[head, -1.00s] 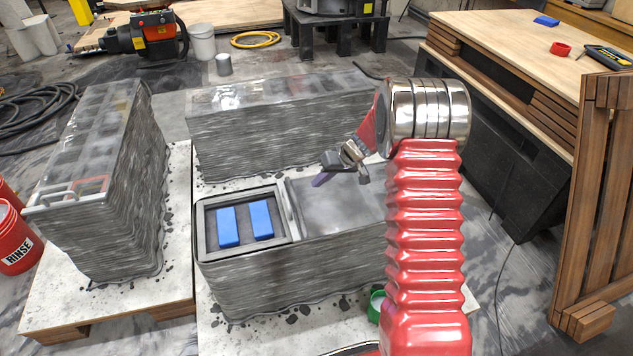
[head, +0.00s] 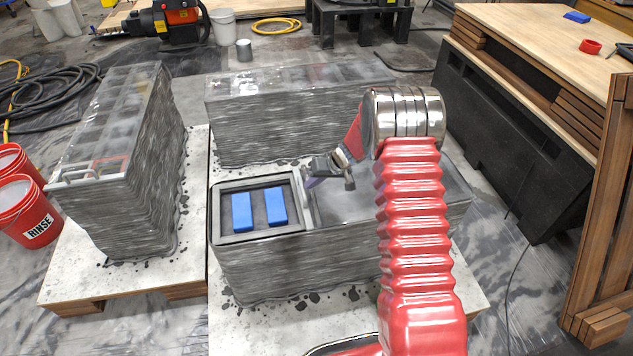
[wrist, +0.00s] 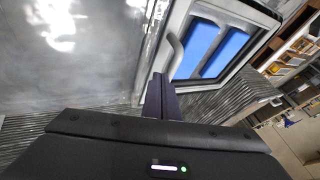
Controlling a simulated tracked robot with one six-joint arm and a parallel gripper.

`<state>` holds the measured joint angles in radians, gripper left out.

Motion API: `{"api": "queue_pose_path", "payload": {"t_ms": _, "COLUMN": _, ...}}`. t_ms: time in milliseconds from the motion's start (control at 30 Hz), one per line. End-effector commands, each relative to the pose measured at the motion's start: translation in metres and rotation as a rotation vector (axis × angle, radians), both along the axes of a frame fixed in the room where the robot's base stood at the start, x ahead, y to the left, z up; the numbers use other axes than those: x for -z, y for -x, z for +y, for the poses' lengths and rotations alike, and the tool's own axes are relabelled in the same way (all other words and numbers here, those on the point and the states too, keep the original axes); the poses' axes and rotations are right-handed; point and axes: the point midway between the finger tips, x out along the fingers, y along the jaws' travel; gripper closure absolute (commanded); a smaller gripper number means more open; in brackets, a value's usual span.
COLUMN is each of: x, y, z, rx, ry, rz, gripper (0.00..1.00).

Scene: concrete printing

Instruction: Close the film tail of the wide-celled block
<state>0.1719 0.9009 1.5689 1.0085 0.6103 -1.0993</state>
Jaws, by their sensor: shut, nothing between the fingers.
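The front block (head: 300,262) has rough layered grey walls and a glossy clear film (head: 350,197) over the right part of its top. A grey frame (head: 232,238) with two blue pads sits on its left end. My gripper (head: 311,183) has dark purple fingers, shut and empty, near the strip's far end. In the wrist view the fingertips (wrist: 160,78) are close to the strip; I cannot tell if they touch.
A film-topped block with several cells (head: 125,170) stands at left, with a pale frame on its near end. Another film-topped block (head: 290,120) stands behind. Red buckets (head: 28,212) are at far left. A workbench (head: 540,60) and wooden slatted panel (head: 600,200) are at right.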

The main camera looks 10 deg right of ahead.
Motion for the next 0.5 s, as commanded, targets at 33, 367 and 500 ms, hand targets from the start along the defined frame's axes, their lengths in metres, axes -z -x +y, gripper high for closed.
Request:
{"api": "queue_pose_path", "payload": {"t_ms": 33, "x": 0.000, "y": 0.000, "z": 0.000, "rx": 0.000, "ry": 0.000, "rz": 0.000, "gripper": 1.00}}
{"api": "queue_pose_path", "payload": {"t_ms": 367, "x": 0.000, "y": 0.000, "z": 0.002, "rx": 0.000, "ry": 0.000, "rz": 0.000, "gripper": 1.00}}
{"api": "queue_pose_path", "payload": {"t_ms": 500, "x": 0.000, "y": 0.000, "z": 0.010, "rx": 0.000, "ry": 0.000, "rz": 0.000, "gripper": 1.00}}
